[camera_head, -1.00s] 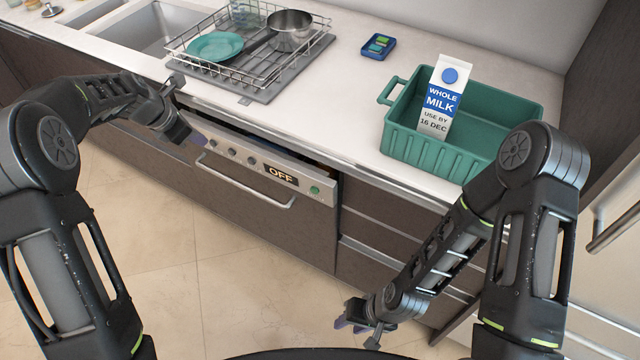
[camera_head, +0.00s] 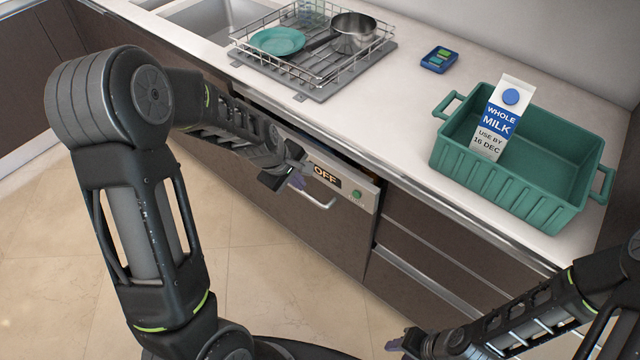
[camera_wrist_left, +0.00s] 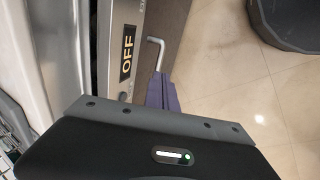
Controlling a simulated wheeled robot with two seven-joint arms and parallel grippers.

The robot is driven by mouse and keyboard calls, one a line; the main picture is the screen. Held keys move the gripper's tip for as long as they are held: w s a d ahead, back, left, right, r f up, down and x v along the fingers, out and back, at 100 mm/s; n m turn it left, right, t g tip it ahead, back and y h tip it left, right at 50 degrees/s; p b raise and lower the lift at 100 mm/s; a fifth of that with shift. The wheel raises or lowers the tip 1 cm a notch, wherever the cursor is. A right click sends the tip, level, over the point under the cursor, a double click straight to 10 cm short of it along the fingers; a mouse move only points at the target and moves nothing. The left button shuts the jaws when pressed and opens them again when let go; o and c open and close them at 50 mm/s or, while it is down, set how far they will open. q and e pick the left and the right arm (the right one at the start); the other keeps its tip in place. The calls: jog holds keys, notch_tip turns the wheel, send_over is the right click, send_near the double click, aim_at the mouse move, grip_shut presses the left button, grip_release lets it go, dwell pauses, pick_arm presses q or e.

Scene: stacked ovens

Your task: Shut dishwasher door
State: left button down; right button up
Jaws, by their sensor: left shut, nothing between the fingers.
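The dishwasher door (camera_head: 325,220) is a dark brown front with a light control strip, an OFF display (camera_head: 327,176), a green button and a silver bar handle. It stands nearly upright, with a narrow dark gap between its top edge and the counter. My left gripper (camera_head: 297,182) is shut and empty, in front of the control strip by the handle. In the left wrist view its purple fingers (camera_wrist_left: 163,92) are beside the handle (camera_wrist_left: 157,50); I cannot tell whether they touch. My right gripper (camera_head: 394,344) is low at the bottom edge, away from the door; its jaws are unclear.
Drawers (camera_head: 430,250) stand right of the door. The floor (camera_head: 265,270) in front is clear.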

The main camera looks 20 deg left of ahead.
pick_arm(q)
send_near(319, 184)
jog(key=s+d+f, duration=0.1)
jog(key=s+f, duration=0.2)
jog(key=f, duration=0.2)
jog(key=w, duration=0.1)
jog(key=w+d+p, duration=0.1)
jog(key=w, duration=0.1)
jog(key=shift+d, duration=0.1)
jog(key=shift+w+d, duration=0.1)
jog(key=shift+w, duration=0.3)
pick_arm(e)
jog(key=shift+r, duration=0.55)
